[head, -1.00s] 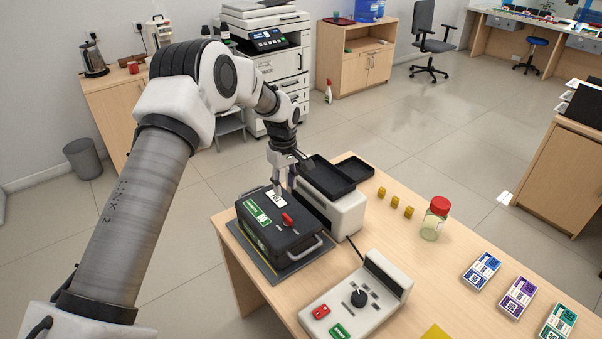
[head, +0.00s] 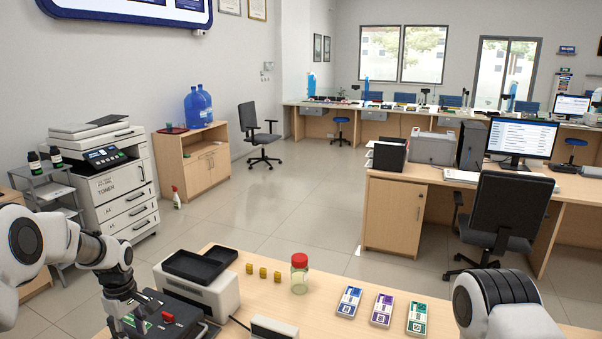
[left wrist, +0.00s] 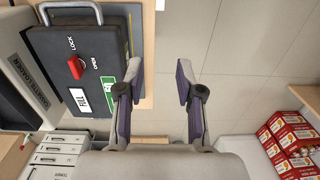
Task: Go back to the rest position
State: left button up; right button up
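My left gripper (left wrist: 159,85) is open with nothing between its fingers. It shows in the left wrist view beside the black case (left wrist: 85,45), above the table's edge and floor. One finger overlaps the case's side in the picture; I cannot tell if it touches. The case has a red knob (left wrist: 76,67) between LOCK and OPEN marks, and a white FULL label (left wrist: 81,101). In the head view the left arm comes in at lower left by the case (head: 158,333). My right arm shows at lower right, but its gripper is out of view.
A white machine with black trays (head: 215,294) stands beside the case. Yellow blocks (head: 263,272), a red-lidded jar (head: 299,273) and banknote packs (head: 382,309) are on the table (head: 330,318). A printer (head: 108,180) stands beyond the left arm.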

pick_arm(q)
jog(key=s+d+f+m+g+b, duration=0.15)
jog(key=s+d+f, duration=0.35)
jog(key=s+f, duration=0.5)
jog(key=s+d+f+m+g+b, duration=0.1)
jog(key=s+d+f+m+g, duration=0.3)
jog(key=s+f, duration=0.65)
jog(key=s+d+f+m+t, duration=0.1)
jog(key=s+d+m+t, duration=0.1)
jog(key=s, duration=0.5)
jog(key=s+d+f+m+t, duration=0.1)
jog(key=s+d+m+t, duration=0.2)
jog(key=s, duration=0.5)
jog(key=m+t, duration=0.1)
jog(key=m, duration=0.1)
jog(key=shift+s+f+m+b, duration=0.25)
jog(key=shift+f+m+b, duration=0.05)
jog(key=shift+m+b, duration=0.1)
pick_arm(e)
jog(key=f, duration=0.2)
jog(key=w+f, duration=0.1)
jog(key=f, duration=0.1)
